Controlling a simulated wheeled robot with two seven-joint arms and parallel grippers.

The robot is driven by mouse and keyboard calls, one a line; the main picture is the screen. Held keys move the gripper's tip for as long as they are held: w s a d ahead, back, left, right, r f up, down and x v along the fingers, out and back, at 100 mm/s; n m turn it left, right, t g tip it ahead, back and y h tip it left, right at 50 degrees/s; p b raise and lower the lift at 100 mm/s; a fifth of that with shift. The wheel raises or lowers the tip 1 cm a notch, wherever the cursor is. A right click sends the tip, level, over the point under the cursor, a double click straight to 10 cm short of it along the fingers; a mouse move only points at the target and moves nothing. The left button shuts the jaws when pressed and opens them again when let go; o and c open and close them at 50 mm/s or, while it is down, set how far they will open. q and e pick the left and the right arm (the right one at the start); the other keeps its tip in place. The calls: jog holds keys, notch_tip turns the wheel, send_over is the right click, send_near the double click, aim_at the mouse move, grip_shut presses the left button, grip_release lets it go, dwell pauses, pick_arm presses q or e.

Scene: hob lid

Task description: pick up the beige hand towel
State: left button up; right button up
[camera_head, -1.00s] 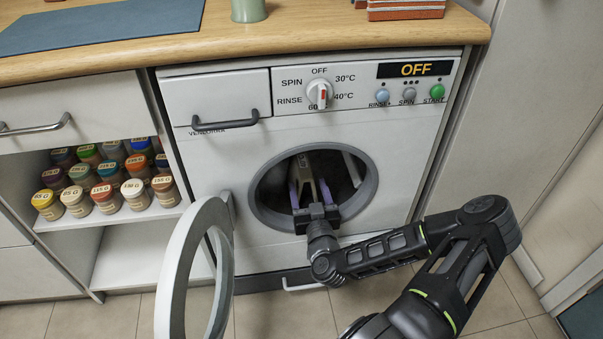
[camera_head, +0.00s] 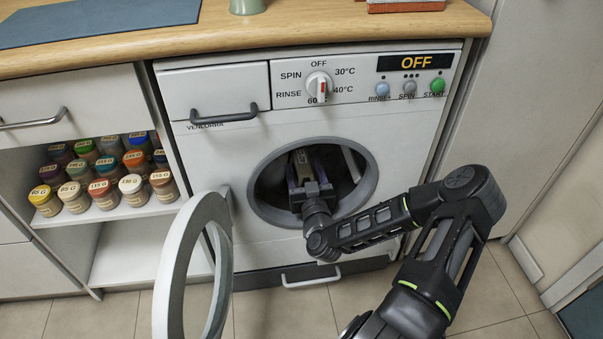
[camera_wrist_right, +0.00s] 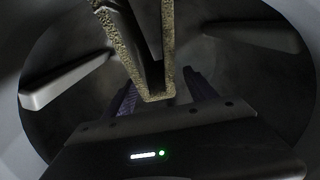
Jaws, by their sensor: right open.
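The beige hand towel (camera_wrist_right: 168,48) shows in the right wrist view as a rough-textured folded strip with a dark hollow between its edges. It hangs down into the space between the fingers of my right gripper (camera_wrist_right: 162,82). In the head view, my right gripper (camera_head: 306,172) is inside the washing machine drum (camera_head: 340,192), with a small pale part of the towel (camera_head: 301,158) between its fingers. The gripper is open; I cannot tell whether the fingers touch the towel. Most of the towel is hidden in the dark drum. My left gripper is out of view.
The washing machine door (camera_head: 170,270) stands open at the left of the round opening, whose rim (camera_head: 262,205) closely surrounds my right wrist. Drum paddles (camera_wrist_right: 65,80) stick inward. A shelf of several jars (camera_head: 105,185) is at left.

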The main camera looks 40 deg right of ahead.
jog(key=shift+x, duration=1.4)
jog(key=shift+s+d, duration=0.1)
jog(key=shift+c, duration=0.2)
jog(key=shift+f, duration=0.1)
grip_shut()
